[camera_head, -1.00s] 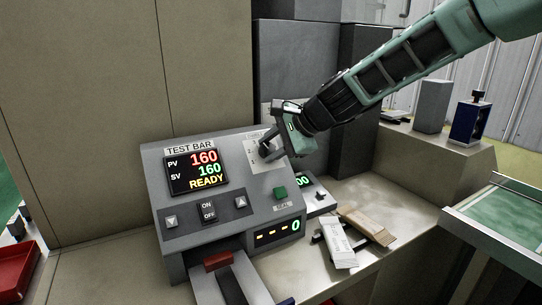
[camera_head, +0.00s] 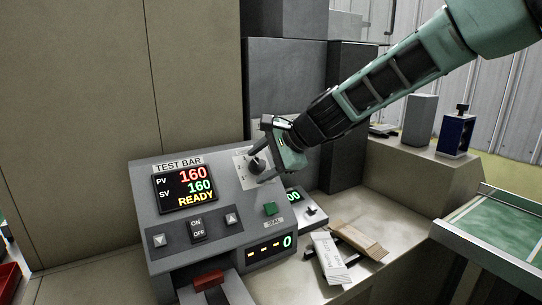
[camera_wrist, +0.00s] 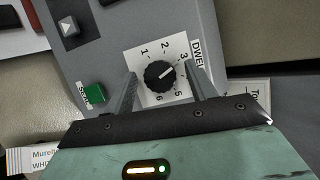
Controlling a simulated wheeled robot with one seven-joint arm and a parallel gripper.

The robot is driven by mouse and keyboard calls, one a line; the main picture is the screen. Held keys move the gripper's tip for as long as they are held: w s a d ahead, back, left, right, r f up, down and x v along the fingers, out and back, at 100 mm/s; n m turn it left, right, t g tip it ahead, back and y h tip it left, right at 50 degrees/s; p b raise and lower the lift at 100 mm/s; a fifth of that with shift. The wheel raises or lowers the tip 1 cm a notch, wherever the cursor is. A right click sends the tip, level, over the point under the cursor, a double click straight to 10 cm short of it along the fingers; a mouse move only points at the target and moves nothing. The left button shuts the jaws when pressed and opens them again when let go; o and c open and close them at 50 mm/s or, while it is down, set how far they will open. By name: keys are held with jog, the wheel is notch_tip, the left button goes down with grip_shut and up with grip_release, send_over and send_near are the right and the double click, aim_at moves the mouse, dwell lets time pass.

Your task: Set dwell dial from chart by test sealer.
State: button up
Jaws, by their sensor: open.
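The grey test sealer (camera_head: 210,235) stands on the bench; its display (camera_head: 185,188) reads PV 160, SV 160, READY. The black dwell dial (camera_head: 256,166) is on a white plate at its upper right. In the wrist view, the dial (camera_wrist: 159,75) has a white pointer mark aimed up and right, roughly toward 3. My gripper (camera_wrist: 161,72) is open, with one finger on each side of the dial and gaps showing. The dial's 4 is hidden by the right finger. A white card (camera_wrist: 247,96) beside the sealer is mostly covered by my gripper; its text is unreadable.
A green SEAL button (camera_head: 270,209) and a lower readout (camera_head: 270,248) showing 0 are near the dial. Dark grey blocks (camera_head: 285,85) stand behind my gripper.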

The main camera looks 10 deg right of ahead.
jog(key=v, duration=1.7)
jog(key=shift+b, duration=0.45)
jog(key=shift+s+d+r, duration=0.1)
jog(key=shift+s+r, duration=0.05)
